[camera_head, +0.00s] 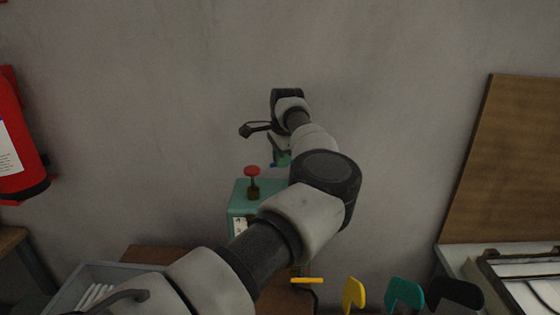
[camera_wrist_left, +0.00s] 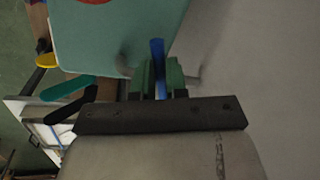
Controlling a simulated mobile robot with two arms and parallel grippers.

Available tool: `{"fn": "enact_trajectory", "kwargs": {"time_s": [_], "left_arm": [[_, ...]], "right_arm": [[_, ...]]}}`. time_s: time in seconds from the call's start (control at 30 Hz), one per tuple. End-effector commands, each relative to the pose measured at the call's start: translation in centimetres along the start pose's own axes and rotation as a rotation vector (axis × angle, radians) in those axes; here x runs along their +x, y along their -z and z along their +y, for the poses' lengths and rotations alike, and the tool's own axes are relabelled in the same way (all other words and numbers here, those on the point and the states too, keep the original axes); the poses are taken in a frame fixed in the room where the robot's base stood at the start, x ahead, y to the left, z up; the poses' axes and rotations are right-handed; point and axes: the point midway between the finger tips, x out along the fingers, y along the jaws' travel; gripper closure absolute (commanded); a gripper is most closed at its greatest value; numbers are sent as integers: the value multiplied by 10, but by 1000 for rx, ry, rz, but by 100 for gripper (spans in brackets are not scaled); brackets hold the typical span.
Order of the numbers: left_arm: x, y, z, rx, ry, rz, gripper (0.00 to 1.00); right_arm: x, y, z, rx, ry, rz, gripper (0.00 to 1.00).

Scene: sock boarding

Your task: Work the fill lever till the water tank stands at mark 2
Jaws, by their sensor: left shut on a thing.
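A teal machine box (camera_head: 240,200) with a red knob (camera_head: 252,171) on top stands against the wall. A small white label or gauge (camera_head: 239,226) shows on its front, too small to read and partly behind my arm. My left arm reaches over to the machine's far right. My left gripper (camera_head: 281,159) is mostly hidden there. In the left wrist view the left gripper (camera_wrist_left: 158,82) is shut on a narrow blue bar, which looks like the lever (camera_wrist_left: 157,53), beside the teal box (camera_wrist_left: 110,35). The water level cannot be made out. My right gripper is not in view.
A grey bin (camera_head: 82,279) with white pieces sits at lower left. Yellow (camera_head: 354,294), teal (camera_head: 404,294) and black (camera_head: 455,294) flat shapes stand at lower right. A red extinguisher (camera_head: 17,140) hangs at left; a brown board (camera_head: 515,165) leans at right.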

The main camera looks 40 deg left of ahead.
Motion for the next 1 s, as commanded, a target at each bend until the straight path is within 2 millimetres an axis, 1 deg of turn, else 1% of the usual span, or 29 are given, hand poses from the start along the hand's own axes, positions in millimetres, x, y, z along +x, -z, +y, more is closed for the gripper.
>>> {"fn": "enact_trajectory", "kwargs": {"time_s": [0.1, 0.37, 0.4, 0.53, 0.57, 0.87, 1.0], "left_arm": [[-1, 0, 2, -34, 1, -7, 100], [-2, 0, 2, -35, 1, -8, 100], [-2, 0, 1, -35, 1, -8, 82], [-1, 0, 1, -34, 1, -7, 62], [-1, 0, 1, -34, 0, -7, 61], [-3, 0, 1, -34, 0, -6, 61], [-18, 1, 1, -33, 3, -4, 61]], "right_arm": [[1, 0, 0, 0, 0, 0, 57], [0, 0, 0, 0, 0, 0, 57], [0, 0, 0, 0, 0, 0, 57], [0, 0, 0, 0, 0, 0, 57], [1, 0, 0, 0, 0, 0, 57], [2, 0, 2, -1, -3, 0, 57], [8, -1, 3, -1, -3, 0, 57]]}}
